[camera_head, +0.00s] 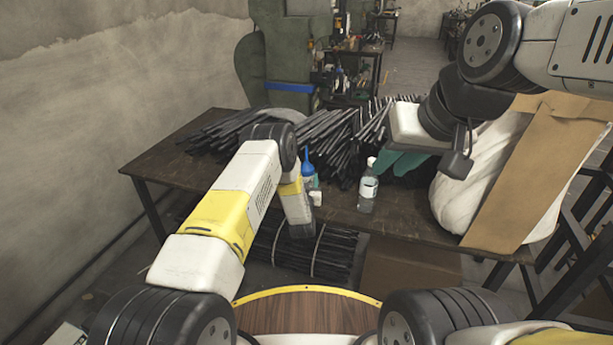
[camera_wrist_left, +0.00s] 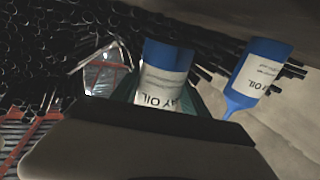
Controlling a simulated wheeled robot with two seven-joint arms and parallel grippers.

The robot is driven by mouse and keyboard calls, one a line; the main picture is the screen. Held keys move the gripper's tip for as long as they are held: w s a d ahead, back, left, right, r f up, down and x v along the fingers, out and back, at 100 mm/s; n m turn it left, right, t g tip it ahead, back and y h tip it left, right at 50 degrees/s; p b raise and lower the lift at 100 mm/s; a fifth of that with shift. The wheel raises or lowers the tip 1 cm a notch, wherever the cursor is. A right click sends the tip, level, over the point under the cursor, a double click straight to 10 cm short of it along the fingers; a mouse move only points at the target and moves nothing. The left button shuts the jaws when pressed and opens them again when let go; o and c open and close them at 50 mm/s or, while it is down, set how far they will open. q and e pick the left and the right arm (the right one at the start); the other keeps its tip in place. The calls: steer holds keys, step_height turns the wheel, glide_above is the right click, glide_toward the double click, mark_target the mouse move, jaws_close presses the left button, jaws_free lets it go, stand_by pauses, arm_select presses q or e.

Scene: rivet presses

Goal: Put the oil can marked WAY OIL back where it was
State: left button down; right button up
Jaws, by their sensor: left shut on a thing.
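My left gripper (camera_wrist_left: 160,98) is shut on a white-labelled, blue-ended oil can (camera_wrist_left: 166,78) in the left wrist view. Its label reads "AY OIL", with the first letter cut off, and its lower part is hidden behind the gripper. A second blue-and-white can with a blue spout (camera_wrist_left: 257,76) is to the right, apart from the fingers; I cannot read its label in full. In the head view, a blue spout (camera_head: 308,164) shows beside my left wrist, whose fingers are hidden. My right gripper (camera_head: 457,163) hangs near the teal gloves, its fingers unclear.
A clear bottle with a white cap (camera_head: 368,190) stands at the table's front edge. Black rods (camera_head: 330,135) are piled across the dark table (camera_head: 160,165). A white sack (camera_head: 475,180) and cardboard (camera_head: 530,180) are at the right. The table's left end is clear.

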arm_select(q)
steer(key=shift+s+f, duration=0.15)
steer(key=shift+f, duration=1.55)
steer(key=shift+f, duration=0.15)
steer(key=c, duration=0.6)
jaws_free()
steer(key=shift+s, duration=0.1)
